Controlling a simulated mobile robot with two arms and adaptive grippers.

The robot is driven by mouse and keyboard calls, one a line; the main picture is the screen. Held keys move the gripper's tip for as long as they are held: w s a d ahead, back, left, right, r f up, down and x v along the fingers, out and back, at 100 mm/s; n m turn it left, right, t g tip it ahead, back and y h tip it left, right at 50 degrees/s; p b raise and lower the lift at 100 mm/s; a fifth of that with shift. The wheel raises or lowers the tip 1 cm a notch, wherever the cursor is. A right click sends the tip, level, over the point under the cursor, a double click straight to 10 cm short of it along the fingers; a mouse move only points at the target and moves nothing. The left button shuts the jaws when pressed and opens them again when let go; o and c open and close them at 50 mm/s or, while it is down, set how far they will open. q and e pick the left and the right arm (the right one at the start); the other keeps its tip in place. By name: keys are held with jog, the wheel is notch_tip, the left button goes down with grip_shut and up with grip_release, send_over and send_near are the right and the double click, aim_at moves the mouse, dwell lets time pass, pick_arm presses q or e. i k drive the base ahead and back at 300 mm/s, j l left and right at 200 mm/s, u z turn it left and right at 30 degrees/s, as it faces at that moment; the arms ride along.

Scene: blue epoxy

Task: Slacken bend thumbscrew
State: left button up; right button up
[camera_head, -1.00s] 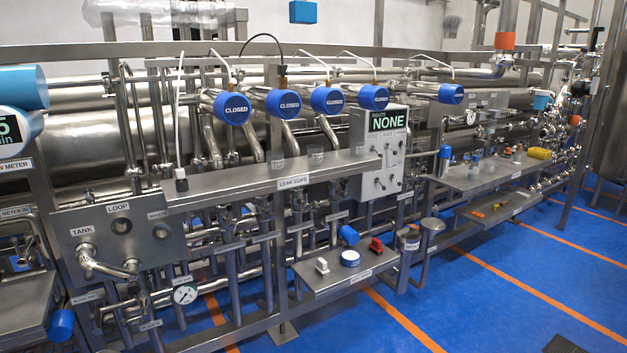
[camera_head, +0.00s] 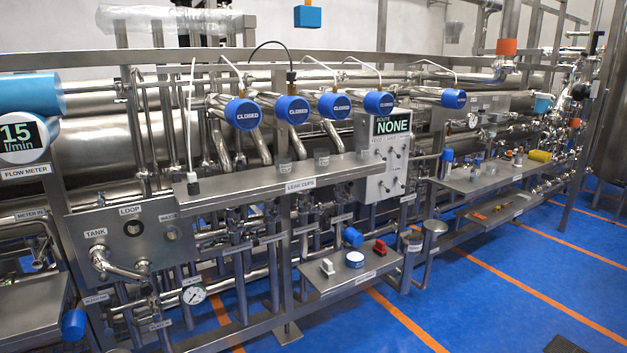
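A polished steel bend (camera_head: 122,268) is on the steel port panel (camera_head: 162,258) at the lower left. Its left end is at the port under the TANK label (camera_head: 95,233), and its other end is lower right of that. The ports labelled LOOP (camera_head: 133,227) and WASTE (camera_head: 171,232) show as round openings above the bend. I cannot make out a thumbscrew on the bend at this size. Neither of my grippers is in view.
A flow meter (camera_head: 24,138) reads 15 l/min. Several blue CLOSED valve heads (camera_head: 242,113) stand above the leak cups shelf (camera_head: 290,182). The route panel (camera_head: 391,124) reads NONE. A small shelf (camera_head: 345,281) holds small parts. Blue floor at right is largely clear.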

aim_at(99, 253)
jog(key=i+j+u, duration=0.2)
jog(key=i, duration=0.2)
jog(key=i+j+u, duration=0.25)
jog(key=i+j, duration=0.05)
jog(key=i, duration=0.1)
